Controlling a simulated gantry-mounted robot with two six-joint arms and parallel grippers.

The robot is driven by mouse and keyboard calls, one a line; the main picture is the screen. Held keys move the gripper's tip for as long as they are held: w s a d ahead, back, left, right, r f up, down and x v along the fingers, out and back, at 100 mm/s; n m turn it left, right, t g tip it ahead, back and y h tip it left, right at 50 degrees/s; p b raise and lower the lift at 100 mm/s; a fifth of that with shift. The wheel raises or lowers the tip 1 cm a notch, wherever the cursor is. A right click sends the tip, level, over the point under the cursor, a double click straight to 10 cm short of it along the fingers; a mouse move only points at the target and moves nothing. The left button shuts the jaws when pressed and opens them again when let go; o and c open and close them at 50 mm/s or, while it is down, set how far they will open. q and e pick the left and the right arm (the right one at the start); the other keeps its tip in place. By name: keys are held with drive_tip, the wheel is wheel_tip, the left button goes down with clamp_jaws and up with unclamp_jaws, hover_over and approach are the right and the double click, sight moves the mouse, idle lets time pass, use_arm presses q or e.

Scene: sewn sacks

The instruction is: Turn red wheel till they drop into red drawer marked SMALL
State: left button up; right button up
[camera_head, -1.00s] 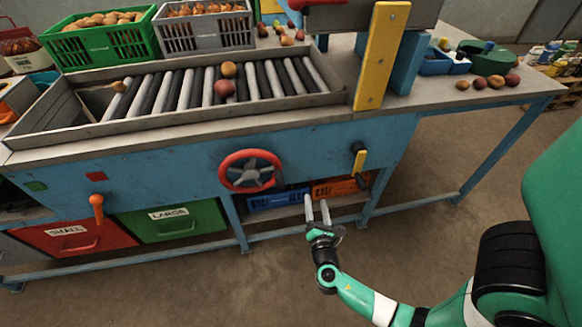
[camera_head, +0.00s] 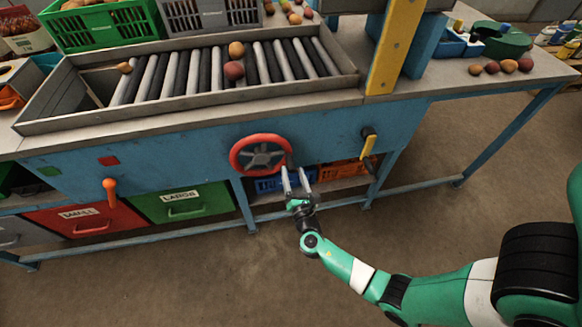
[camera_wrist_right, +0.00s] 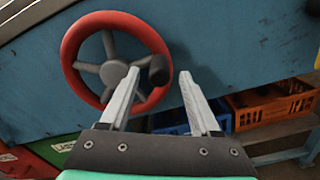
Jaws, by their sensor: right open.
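The red wheel (camera_head: 260,154) with grey spokes is mounted on the blue front panel. My right gripper (camera_head: 294,172) is open at the wheel's lower right; in the wrist view the knob shows between the open fingertips (camera_wrist_right: 160,75). I cannot tell whether they touch it. Several round items (camera_head: 234,70) lie on the roller bed (camera_head: 190,75). The red drawer marked SMALL (camera_head: 85,219) is closed at the lower left. My left gripper is not in view.
A green drawer marked LARGE (camera_head: 182,203) stands beside the red one. An orange handle (camera_head: 110,190) and a yellow lever (camera_head: 369,146) stick out of the panel. Blue (camera_head: 270,185) and orange (camera_head: 348,172) crates sit below. The floor in front is clear.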

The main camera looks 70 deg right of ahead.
drive_tip(key=shift+b+x, duration=0.35)
drive_tip(key=shift+x, duration=1.65)
clamp_jaws()
